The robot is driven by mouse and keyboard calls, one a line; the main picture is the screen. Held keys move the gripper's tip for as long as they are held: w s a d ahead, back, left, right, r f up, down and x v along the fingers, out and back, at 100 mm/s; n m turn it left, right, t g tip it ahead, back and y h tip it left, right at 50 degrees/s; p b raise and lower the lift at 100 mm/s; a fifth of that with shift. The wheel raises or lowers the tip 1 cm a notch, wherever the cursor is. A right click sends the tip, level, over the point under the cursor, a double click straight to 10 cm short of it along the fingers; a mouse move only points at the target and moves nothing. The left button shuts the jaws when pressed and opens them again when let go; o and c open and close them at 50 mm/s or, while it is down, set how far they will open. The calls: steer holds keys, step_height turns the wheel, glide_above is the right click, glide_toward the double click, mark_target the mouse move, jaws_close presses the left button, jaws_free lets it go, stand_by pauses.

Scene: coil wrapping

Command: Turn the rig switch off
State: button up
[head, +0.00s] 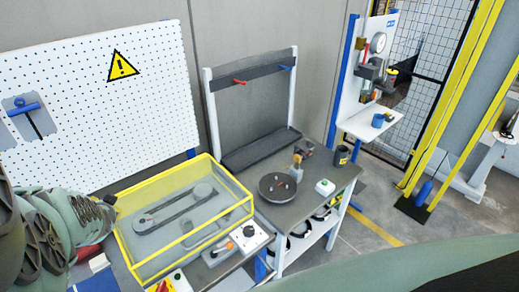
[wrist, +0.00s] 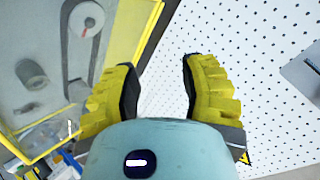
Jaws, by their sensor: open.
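A control box (head: 252,239) with a round black knob (head: 248,231) stands at the front right of the yellow-framed belt rig (head: 185,208). I cannot tell for sure which of these is the rig switch. The rig's belt and pulleys also show in the wrist view (wrist: 75,50). My gripper (wrist: 158,78) is open and empty, with yellow padded fingers apart. In the head view my arm is at the left edge, left of the rig and away from the knob and lever.
A white pegboard (head: 95,95) with a warning triangle stands behind the rig. A yellow box with a red button (head: 168,285) is at the front edge.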

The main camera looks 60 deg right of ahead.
mark_target(160, 288)
steer(key=shift+w+a+r+n+t, duration=0.2)
steer(key=shift+w+r+t, duration=0.1)
steer(key=shift+r, duration=0.25)
steer(key=shift+w+a+r+n+t, duration=0.1)
steer(key=shift+w+r+n+t, duration=0.15)
steer(key=shift+r, duration=0.25)
steer(key=shift+o, duration=0.3)
